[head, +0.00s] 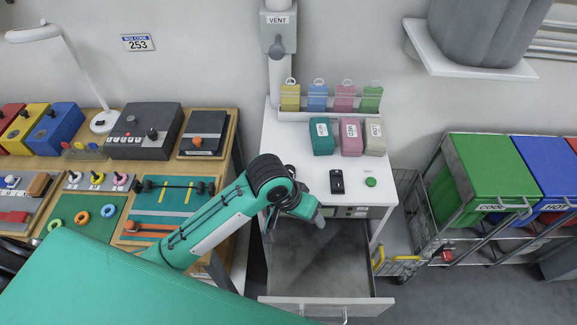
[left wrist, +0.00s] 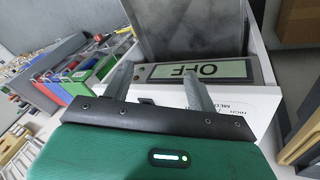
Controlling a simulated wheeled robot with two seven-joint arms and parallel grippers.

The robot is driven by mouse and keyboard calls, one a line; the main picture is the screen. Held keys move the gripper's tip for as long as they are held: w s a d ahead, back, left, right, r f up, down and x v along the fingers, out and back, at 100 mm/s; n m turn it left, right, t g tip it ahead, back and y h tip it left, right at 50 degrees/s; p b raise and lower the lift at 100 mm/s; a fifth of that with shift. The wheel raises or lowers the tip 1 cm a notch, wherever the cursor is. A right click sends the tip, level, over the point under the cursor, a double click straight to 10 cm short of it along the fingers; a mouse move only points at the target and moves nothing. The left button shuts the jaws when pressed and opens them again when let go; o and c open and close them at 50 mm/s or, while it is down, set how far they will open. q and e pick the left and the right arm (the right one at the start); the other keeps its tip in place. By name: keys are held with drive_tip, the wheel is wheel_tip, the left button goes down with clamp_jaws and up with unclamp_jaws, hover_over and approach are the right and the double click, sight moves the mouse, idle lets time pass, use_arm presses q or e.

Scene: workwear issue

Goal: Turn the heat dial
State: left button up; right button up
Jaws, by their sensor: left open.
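A white worktable (head: 284,150) stands in the middle of the head view. It has a grey panel (head: 378,212) under its front edge, partly covered by my left gripper. In the left wrist view a display (left wrist: 240,70) reads OFF, upside down, and HIGH and MED markings show beside it. I cannot make out the heat dial itself. My left gripper (head: 316,215) is at the panel, to its left in the head view. In the left wrist view the gripper (left wrist: 158,72) is open, its two fingers apart in front of the display with nothing clearly between them. My right gripper is not in view.
An open drawer (head: 318,309) juts out below the panel. Teal, pink and beige packs (head: 322,138), a black device (head: 336,182) and a green button (head: 371,182) are on the tabletop. A workbench (head: 232,125) stands at left, a wire cart (head: 412,225) at right.

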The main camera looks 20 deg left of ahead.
use_arm(q)
drive_tip(key=shift+n+g+y, duration=0.7)
drive_tip(key=shift+y, duration=0.2)
drive_tip(key=w+r, duration=0.1)
drive_tip(key=w, duration=0.1)
drive_tip(key=w+a+r, duration=0.1)
drive_tip(key=w+r, duration=0.2)
drive_tip(key=w, duration=0.2)
drive_tip(key=shift+a+r, duration=0.2)
drive_tip(key=shift+r, duration=0.15)
drive_tip(key=w+a+r+n+g+y, duration=0.1)
drive_tip(key=w+a+r+n+y, duration=0.1)
drive_tip(key=w+a+r+n, duration=0.4)
drive_tip(key=shift+m, duration=0.9)
drive_tip(key=f+p, duration=0.1)
drive_tip(key=f, duration=0.3)
drive_tip(key=f+p, duration=0.1)
drive_tip(key=f, duration=0.3)
drive_tip(key=a+f+p, duration=0.1)
drive_tip(key=f, duration=0.3)
drive_tip(key=shift+w, duration=0.25)
drive_tip(key=c, duration=1)
